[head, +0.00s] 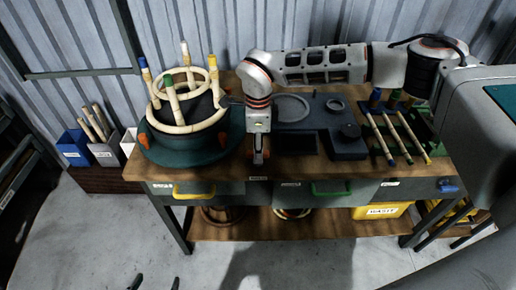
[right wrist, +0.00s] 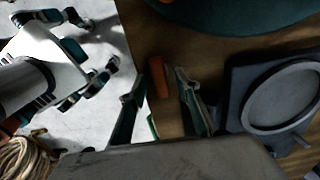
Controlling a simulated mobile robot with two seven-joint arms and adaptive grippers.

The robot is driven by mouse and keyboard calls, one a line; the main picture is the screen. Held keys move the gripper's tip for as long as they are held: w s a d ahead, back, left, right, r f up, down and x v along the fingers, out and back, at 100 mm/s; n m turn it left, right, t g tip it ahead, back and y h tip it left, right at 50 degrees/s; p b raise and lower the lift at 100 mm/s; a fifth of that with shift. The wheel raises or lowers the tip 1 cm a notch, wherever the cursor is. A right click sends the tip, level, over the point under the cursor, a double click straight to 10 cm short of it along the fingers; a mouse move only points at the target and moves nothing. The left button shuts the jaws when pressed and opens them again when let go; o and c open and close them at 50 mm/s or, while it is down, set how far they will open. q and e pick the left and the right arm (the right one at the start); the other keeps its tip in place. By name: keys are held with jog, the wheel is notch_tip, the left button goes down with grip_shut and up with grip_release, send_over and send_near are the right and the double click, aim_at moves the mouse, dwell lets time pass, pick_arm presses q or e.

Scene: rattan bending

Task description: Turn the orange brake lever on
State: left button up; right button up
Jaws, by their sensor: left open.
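The orange brake lever (right wrist: 158,78) shows in the right wrist view near the table's front edge. It lies between the two fingers of my right gripper (right wrist: 162,80), with a gap visible on both sides. In the head view my right gripper (head: 258,160) points down at the front of the table, right of the green round base (head: 185,155), and largely hides the lever. My right gripper is open. My left gripper (head: 156,283) is open and empty, with only its fingertips showing at the bottom edge; it also shows in the right wrist view (right wrist: 98,40).
A rattan ring frame (head: 190,126) with upright sticks stands on the green base. A dark fixture (head: 345,143) and several sticks (head: 395,135) lie to the right on the wooden table (head: 225,170). Drawers with yellow (head: 193,192) and green (head: 330,190) handles are below. The floor in front is clear.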

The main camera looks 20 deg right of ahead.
jog(key=shift+f, duration=0.15)
grip_shut()
